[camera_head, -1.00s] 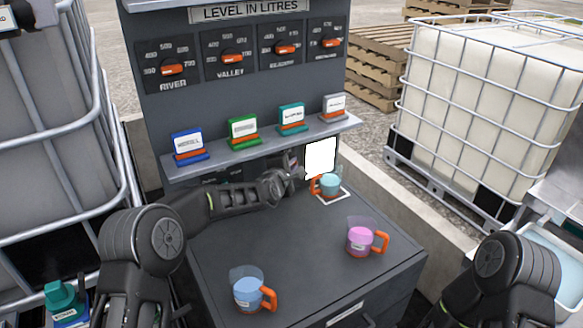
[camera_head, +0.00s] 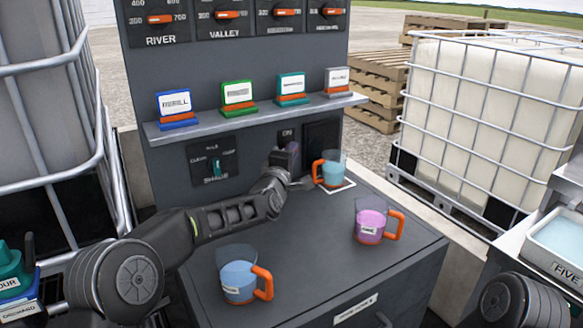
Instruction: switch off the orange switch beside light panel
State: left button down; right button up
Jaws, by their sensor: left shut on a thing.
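The light panel (camera_head: 322,145) is a dark, unlit square on the grey cabinet front, below the shelf. Left of it is the switch plate (camera_head: 288,133), with an "ON" label at its top. My left gripper (camera_head: 290,152) is at this plate, its fingers shut on the switch there. The fingers and wrist cover the switch, so its orange colour and exact position are hidden. My right gripper is out of view; only part of that arm shows at the lower right.
A jug of teal liquid (camera_head: 333,172) stands close right of my left gripper. A pink jug (camera_head: 371,222) and a blue jug (camera_head: 238,276) stand on the worktop (camera_head: 300,245). A selector dial (camera_head: 215,167) is to the left. A shelf (camera_head: 260,112) with coloured cards juts out above.

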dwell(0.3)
pick_arm(q)
jog(key=c, duration=1.5)
grip_release()
